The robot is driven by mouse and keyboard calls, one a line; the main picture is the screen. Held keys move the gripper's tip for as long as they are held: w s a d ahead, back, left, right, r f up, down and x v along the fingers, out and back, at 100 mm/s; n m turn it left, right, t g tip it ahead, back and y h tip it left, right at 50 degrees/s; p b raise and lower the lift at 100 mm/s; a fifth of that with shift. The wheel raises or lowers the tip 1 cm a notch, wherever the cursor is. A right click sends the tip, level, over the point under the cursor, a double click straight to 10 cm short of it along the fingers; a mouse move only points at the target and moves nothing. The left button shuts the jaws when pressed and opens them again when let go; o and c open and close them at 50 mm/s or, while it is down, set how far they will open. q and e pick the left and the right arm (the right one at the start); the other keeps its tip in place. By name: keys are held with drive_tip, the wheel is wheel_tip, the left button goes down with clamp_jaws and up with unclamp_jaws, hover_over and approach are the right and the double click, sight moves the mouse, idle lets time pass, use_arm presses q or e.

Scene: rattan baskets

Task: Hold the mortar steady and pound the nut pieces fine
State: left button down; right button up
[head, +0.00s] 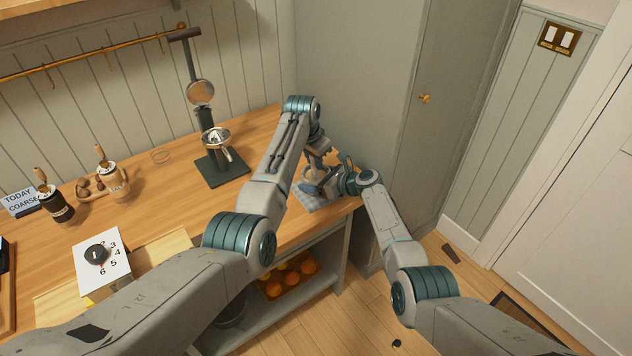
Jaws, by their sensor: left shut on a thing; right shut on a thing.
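The pale mortar (311,174) stands on a checked cloth (309,203) near the counter's right end. It is small and partly hidden by my grippers, and the nut pieces inside cannot be seen. My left gripper (317,158) points down from above and is shut on what seems to be the pestle, over the mortar's mouth. The pestle itself is mostly hidden. My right gripper (318,187) comes in low from the right and is shut on the mortar's side.
A dark lever press (217,165) stands behind my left arm. Brown jars (54,204), a wooden stand (112,186) and a white dial card (101,261) lie left. A tray of oranges (290,280) sits on the shelf below. A tall cabinet (385,100) closes off the right.

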use_arm(q)
drive_tip(key=shift+r, duration=0.15)
drive_tip(key=shift+r, duration=4.8)
use_arm(e)
drive_tip(key=o, duration=1.4)
drive_tip(key=shift+o, duration=0.2)
drive_tip(key=shift+d, duration=0.15)
